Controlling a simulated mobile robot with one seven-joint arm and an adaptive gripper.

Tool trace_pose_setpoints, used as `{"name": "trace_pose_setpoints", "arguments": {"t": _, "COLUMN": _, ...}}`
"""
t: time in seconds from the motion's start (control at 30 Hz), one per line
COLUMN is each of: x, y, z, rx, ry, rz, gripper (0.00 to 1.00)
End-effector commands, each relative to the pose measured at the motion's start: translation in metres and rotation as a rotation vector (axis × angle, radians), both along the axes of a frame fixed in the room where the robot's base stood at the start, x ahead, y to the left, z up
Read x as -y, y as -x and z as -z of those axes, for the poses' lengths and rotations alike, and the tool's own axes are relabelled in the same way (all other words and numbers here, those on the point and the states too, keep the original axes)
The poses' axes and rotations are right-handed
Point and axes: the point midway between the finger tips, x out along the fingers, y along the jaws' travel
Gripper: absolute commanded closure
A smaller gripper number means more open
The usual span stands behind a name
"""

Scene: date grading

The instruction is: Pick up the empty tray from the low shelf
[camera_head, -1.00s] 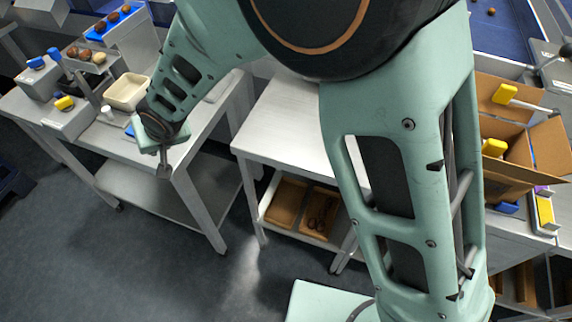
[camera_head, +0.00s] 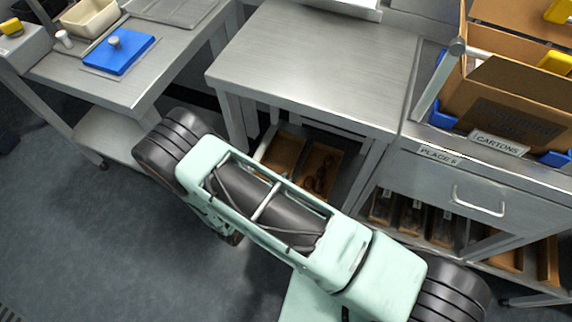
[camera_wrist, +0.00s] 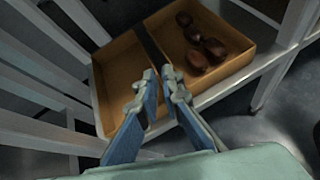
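An empty brown tray (camera_head: 281,153) lies on the low shelf under the middle table in the head view. It also shows in the wrist view (camera_wrist: 118,72), left of a dark gap. Beside it lies a similar tray (camera_wrist: 222,76) with several dark brown dates (camera_wrist: 203,40). My gripper (camera_wrist: 160,78) has two blue-padded fingers with a gap between them. It is open, over the near side of the trays around the dark gap. I cannot tell whether it touches a tray. In the head view my forearm hides my gripper.
The middle steel table (camera_head: 315,62) has a bare top above the shelf. Its legs and pale rails (camera_wrist: 38,85) stand close on the left of my gripper. A cardboard carton (camera_head: 515,105) stands on the right bench. A blue lid (camera_head: 118,52) lies on the left bench.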

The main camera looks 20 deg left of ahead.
Motion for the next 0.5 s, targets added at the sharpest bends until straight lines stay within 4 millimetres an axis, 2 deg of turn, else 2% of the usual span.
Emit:
{"name": "trace_pose_setpoints", "arguments": {"t": 0.03, "x": 0.001, "y": -0.007, "z": 0.014, "rx": 0.034, "ry": 0.055, "rz": -0.075, "gripper": 0.94}}
{"name": "trace_pose_setpoints", "arguments": {"t": 0.2, "x": -0.005, "y": -0.020, "z": 0.022, "rx": 0.104, "ry": 0.151, "rz": -0.227, "gripper": 0.94}}
{"name": "trace_pose_setpoints", "arguments": {"t": 0.37, "x": -0.007, "y": -0.030, "z": 0.026, "rx": 0.118, "ry": 0.170, "rz": -0.260, "gripper": 0.94}}
{"name": "trace_pose_setpoints", "arguments": {"t": 0.5, "x": -0.004, "y": -0.049, "z": 0.034, "rx": 0.120, "ry": 0.169, "rz": -0.257, "gripper": 0.94}}
